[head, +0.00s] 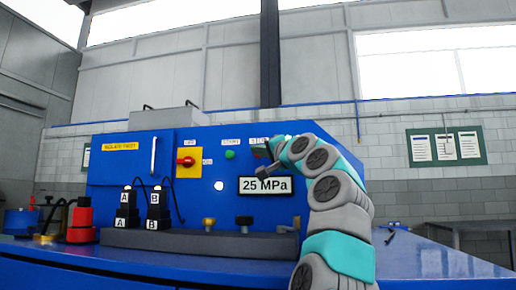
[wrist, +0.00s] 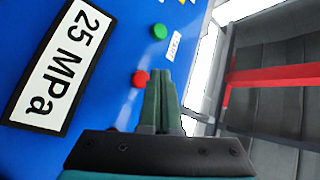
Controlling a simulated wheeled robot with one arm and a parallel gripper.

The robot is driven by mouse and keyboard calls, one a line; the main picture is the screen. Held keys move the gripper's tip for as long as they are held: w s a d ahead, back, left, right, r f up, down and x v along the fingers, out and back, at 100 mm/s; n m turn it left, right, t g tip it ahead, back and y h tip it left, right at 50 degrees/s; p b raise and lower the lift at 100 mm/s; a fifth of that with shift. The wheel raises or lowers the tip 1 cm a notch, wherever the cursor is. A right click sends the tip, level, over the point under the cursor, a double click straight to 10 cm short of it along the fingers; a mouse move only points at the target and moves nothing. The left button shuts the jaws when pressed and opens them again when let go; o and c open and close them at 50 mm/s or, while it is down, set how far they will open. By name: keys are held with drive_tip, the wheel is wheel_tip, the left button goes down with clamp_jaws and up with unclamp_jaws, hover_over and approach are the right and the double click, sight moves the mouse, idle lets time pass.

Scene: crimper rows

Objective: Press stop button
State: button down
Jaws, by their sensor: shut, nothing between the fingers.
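The red button (wrist: 140,78), which I take to be the stop button, is on the blue panel (wrist: 105,65) in the wrist view. It shows just left of my gripper's fingertips (wrist: 165,72). The fingers are together and empty; I cannot tell whether they touch the button. In the head view my gripper (head: 268,170) is at the panel, just above the 25 MPa display (head: 266,186), and the red button is hidden behind my arm. The green button (head: 230,154) is left of my gripper; it also shows in the wrist view (wrist: 159,31).
A red rotary switch on a yellow plate (head: 188,164) is farther left on the panel.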

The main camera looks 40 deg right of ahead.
drive_tip(key=shift+w+d, duration=0.3)
drive_tip(key=shift+d, duration=0.05)
drive_tip(key=shift+f, duration=0.1)
idle(1.8)
drive_tip(key=shift+w+d+p, duration=0.3)
drive_tip(key=shift+p, duration=0.2)
drive_tip(key=shift+w+d+p, duration=0.35)
drive_tip(key=shift+d, duration=0.05)
idle(0.7)
idle(0.3)
drive_tip(key=shift+s+a+b, duration=0.6)
drive_tip(key=shift+a+b, duration=0.05)
